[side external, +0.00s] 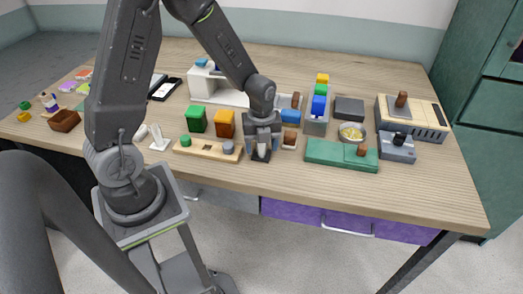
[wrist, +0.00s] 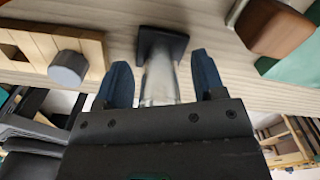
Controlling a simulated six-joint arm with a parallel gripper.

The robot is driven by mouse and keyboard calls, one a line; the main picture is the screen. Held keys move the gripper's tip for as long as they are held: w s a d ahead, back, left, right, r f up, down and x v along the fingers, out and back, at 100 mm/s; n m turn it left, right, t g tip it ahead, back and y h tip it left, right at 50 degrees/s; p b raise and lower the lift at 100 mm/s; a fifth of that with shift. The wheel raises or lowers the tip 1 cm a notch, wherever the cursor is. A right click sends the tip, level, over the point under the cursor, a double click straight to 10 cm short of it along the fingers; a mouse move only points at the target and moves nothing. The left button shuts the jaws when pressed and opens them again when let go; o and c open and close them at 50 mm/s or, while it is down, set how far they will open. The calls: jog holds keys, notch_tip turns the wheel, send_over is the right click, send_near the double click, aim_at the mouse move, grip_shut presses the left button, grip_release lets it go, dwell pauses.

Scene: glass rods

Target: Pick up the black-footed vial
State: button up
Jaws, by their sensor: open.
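The black-footed vial stands in the wrist view with its square black foot (wrist: 160,42) on the table and a clear glass body (wrist: 160,82). My gripper (wrist: 161,68) is open, with one blue finger on each side of the glass. Narrow gaps show between the fingers and the vial. In the side external view my gripper (side external: 262,146) points down over the vial, whose black foot (side external: 260,157) shows beneath it. The fingers hide most of the glass there.
A wooden board (side external: 208,149) with a green and a grey knob lies close on the left. A small brown-topped block (side external: 289,141) and a green board (side external: 330,153) stand on the right. Green (side external: 196,119) and orange (side external: 225,123) cubes are behind. The table's front strip is clear.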

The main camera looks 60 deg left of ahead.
jog(key=c, duration=1)
